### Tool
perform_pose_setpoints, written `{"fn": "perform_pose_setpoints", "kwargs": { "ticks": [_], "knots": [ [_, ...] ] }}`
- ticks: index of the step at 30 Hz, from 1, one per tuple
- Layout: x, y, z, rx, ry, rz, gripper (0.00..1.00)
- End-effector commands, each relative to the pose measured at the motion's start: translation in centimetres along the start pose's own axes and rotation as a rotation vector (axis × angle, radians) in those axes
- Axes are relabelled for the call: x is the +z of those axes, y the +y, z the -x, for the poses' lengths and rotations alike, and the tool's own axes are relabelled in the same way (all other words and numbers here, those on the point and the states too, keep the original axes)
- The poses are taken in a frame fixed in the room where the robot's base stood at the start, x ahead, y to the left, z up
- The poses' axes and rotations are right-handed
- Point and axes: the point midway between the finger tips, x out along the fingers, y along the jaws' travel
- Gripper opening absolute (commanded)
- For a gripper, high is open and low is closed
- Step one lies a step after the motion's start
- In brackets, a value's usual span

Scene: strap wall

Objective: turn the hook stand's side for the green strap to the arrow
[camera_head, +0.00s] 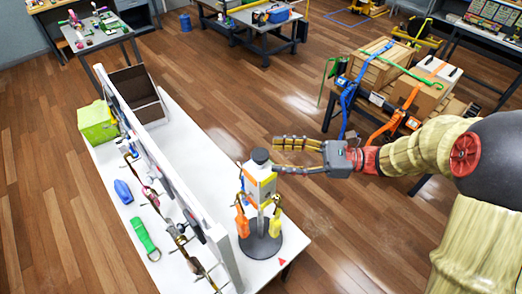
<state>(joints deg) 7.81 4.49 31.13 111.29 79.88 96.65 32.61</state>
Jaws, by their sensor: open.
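The hook stand (262,184) stands upright on its round dark base (262,243) near the front right corner of the white table. Its head shows a white face with yellow and some blue at the edge, and a dark cap on top. An orange piece (242,221) hangs at its left and a yellow-orange piece (275,225) at its right. I see no clearly green side. A small red arrow (282,262) lies on the table by the base. The green strap (143,236) lies beyond the wall panel. My gripper (277,156) is open, fingers beside the stand's top; I cannot tell whether they touch.
A low white wall panel (222,253) with hooks runs along the table (193,134). A blue strap (123,191), a green box (97,122) and a brown bin (137,92) are at the left. Strapped cartons (422,88) stand behind my gripper.

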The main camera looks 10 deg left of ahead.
Motion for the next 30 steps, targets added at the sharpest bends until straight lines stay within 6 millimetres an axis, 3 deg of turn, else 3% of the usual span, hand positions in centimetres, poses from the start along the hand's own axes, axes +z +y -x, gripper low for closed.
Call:
{"fn": "perform_pose_setpoints", "kwargs": {
  "ticks": [6,12,22,30],
  "knots": [
    [0.1,0.2,-3.5,0.005,0.001,0.001,0.52],
    [0.0,0.1,-5.5,0.003,0.001,0.001,0.52],
    [0.0,0.1,-5.8,0.001,0.002,0.001,0.52],
    [0.0,0.1,-5.8,0.001,0.002,0.002,0.38]
  ]
}}
